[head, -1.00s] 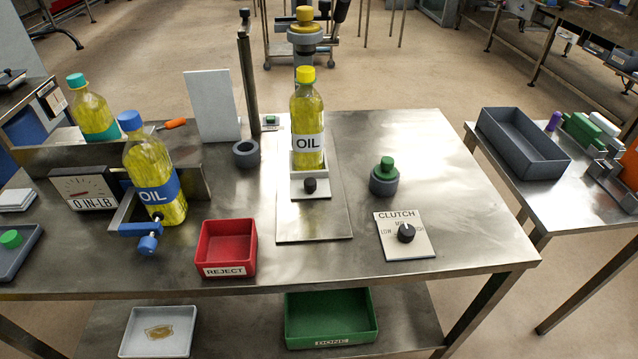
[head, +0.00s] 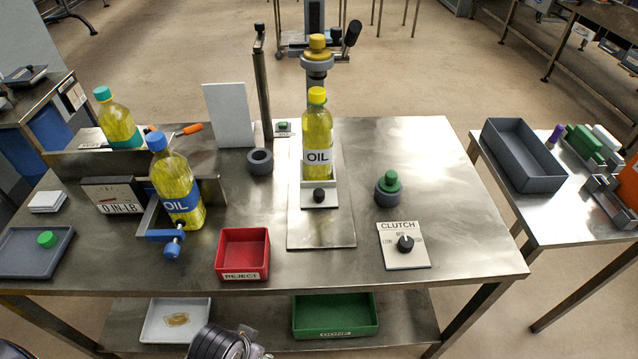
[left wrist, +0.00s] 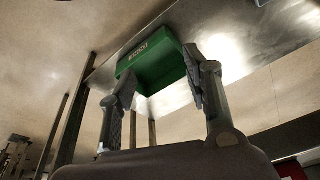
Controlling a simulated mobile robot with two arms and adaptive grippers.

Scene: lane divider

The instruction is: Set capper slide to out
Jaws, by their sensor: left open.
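The capper slide (head: 321,198) is a pale block with a black knob (head: 319,195) on its front, on a long metal plate (head: 320,235) in the head view. An oil bottle (head: 317,135) with a yellow cap stands upright in it. The capper head (head: 317,62), grey with a yellow top, shows above and behind the bottle. My left gripper (left wrist: 160,78) is open and empty in the left wrist view, with the green bin beyond its fingers. In the head view only part of my left arm shows at the bottom edge, well short of the slide. My right gripper is not seen.
A red reject bin (head: 243,254) and blue-capped bottle (head: 176,185) stand left of the plate. A clutch panel (head: 404,246) and green-topped grey piece (head: 388,188) stand right.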

